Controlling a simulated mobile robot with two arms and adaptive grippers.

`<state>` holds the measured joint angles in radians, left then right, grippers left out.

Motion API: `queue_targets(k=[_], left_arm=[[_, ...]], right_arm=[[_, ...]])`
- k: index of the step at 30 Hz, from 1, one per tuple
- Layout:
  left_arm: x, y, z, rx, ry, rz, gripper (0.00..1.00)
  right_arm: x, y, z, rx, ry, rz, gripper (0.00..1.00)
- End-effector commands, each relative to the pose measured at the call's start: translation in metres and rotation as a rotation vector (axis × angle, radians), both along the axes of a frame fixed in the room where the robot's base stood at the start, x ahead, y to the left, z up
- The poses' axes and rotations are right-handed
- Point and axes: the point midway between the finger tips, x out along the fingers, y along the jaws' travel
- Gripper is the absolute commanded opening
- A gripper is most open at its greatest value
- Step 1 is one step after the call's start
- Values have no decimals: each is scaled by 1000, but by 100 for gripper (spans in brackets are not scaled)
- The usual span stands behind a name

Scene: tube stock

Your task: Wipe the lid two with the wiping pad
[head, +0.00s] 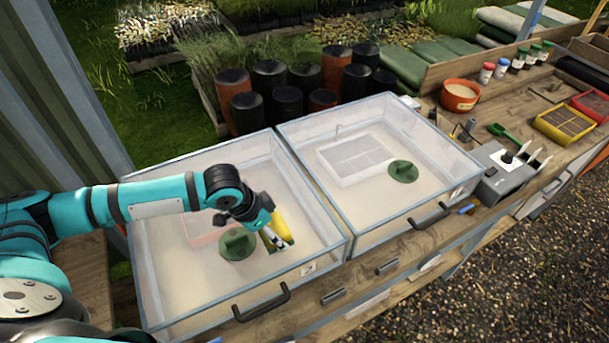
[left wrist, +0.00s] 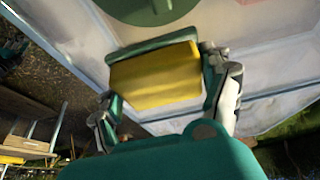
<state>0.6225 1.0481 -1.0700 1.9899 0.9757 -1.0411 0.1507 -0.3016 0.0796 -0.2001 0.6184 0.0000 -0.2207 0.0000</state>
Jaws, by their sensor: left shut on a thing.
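Two clear lids with metal frames lie side by side on the wooden bench, a left lid (head: 165,285) and a right lid (head: 385,225). Each has a round green vent knob and a small label too small to read, so I cannot tell which is lid two. My left gripper (head: 278,238) is over the front right part of the left lid, beside its green knob (head: 238,243). It is shut on the wiping pad (head: 285,224), yellow and green, which also shows between the fingers in the left wrist view (left wrist: 155,80). Whether the pad touches the lid is unclear.
Black and terracotta pots (head: 275,85) stand behind the lids. A grey box (head: 500,175), an orange pot (head: 460,96), small bottles and a yellow tray (head: 565,125) are at the right. Black handles (head: 262,302) stick out at the lids' front edges.

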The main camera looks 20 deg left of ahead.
Motion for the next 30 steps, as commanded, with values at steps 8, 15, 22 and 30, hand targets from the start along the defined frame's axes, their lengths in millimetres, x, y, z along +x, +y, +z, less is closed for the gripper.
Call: queue_targets(k=[8,15,22,30], left_arm=[[3,1,37,-1,-3,3,50],[6,2,59,-1,-3,7,50],[11,4,74,-2,-5,11,50],[11,4,78,-1,-3,12,50]], right_arm=[[-1,0,30,0,1,0,23],[4,-3,47,-3,-6,0,23],[4,-2,42,-3,-6,0,23],[3,-2,41,-2,-5,0,23]])
